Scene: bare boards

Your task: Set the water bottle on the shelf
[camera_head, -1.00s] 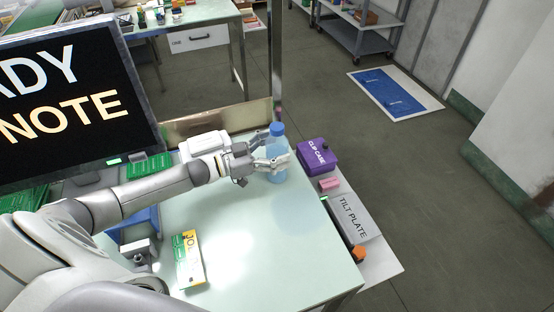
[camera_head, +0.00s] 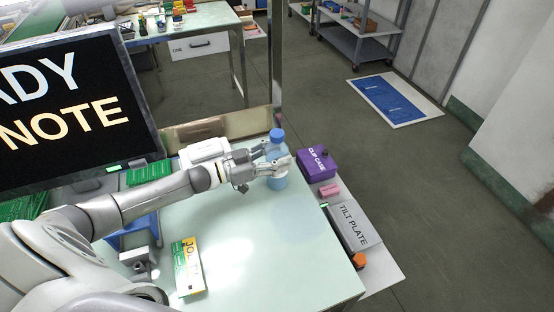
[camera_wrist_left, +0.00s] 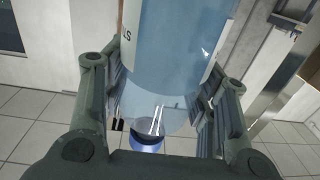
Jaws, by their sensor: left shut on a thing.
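The water bottle (camera_head: 277,181), pale blue with a blue cap, is upright at the far right part of the pale green table (camera_head: 240,250). My left gripper (camera_head: 279,162) is shut around its body from the left. I cannot tell whether its base touches the tabletop. In the left wrist view, the bottle (camera_wrist_left: 180,45) fills the space between the two fingers (camera_wrist_left: 160,95), with its blue cap low in the picture. A grey shelf cart (camera_head: 352,46) stands at the top of the head view, across the floor. My right gripper is not in view.
A purple clip case (camera_head: 314,166), pink block (camera_head: 329,190) and tilt plate (camera_head: 352,226) lie along the table's right side. A yellow-green box (camera_head: 187,267) lies near the front. A big screen (camera_head: 70,110) stands left. The tabletop's middle is clear; a blue mat (camera_head: 393,98) lies on the floor.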

